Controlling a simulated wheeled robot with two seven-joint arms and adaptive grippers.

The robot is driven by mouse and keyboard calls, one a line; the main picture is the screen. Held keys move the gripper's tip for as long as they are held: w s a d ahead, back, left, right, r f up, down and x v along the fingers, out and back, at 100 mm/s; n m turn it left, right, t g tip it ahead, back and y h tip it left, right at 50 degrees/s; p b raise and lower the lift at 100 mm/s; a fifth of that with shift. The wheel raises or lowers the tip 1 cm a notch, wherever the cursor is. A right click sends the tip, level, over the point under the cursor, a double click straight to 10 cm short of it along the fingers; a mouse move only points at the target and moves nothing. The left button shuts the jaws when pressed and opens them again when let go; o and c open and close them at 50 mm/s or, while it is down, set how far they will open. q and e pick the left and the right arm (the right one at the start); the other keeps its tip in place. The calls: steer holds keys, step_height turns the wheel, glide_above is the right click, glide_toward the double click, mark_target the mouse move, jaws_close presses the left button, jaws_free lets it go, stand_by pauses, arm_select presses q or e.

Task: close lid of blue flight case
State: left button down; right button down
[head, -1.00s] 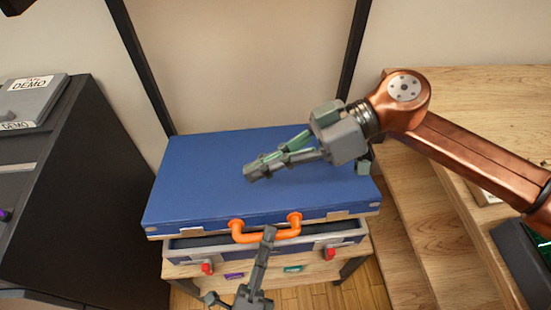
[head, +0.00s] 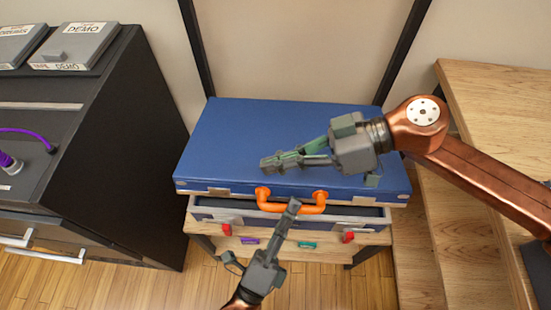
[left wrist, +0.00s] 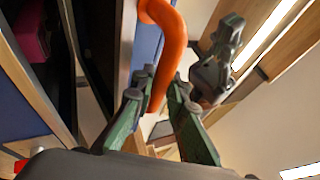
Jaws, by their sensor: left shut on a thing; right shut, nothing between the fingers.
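The blue flight case lid (head: 230,135) lies almost flat over the case's lower half (head: 237,217). A dark gap shows between them at the front. The lid's orange handle (head: 314,208) is at its front edge. My left gripper (head: 291,208) is shut on the handle; in the left wrist view the orange handle (left wrist: 172,45) passes between its fingers (left wrist: 152,108). That view also looks into the dark gap, with a pink thing (left wrist: 32,32) inside. My right gripper (head: 268,163) is shut and empty, over the lid; whether it touches the lid is unclear.
Red latches (head: 198,230) and (head: 348,237) hang at the case front. The case rests on a wooden-topped stand (head: 375,238). A black cabinet (head: 120,150) is at the left, wooden steps (head: 450,235) at the right. Clear floor shows in front.

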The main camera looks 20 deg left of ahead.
arm_select(q)
steer(key=shift+w+a+f+y, duration=0.25)
steer(key=shift+f+y, duration=0.05)
steer(key=shift+f, duration=0.1)
steer(key=c, duration=2.3)
jaws_free()
steer(key=shift+o, duration=0.6)
steer(key=shift+w, duration=0.2)
arm_select(e)
steer(key=shift+s+d+f, duration=0.1)
steer(key=shift+s+f, duration=0.05)
steer(key=shift+f, duration=0.45)
steer(key=shift+s+f, duration=0.15)
steer(key=shift+f, duration=0.4)
arm_select(q)
steer(key=shift+d+r, duration=0.1)
arm_select(e)
steer(key=shift+r, duration=0.1)
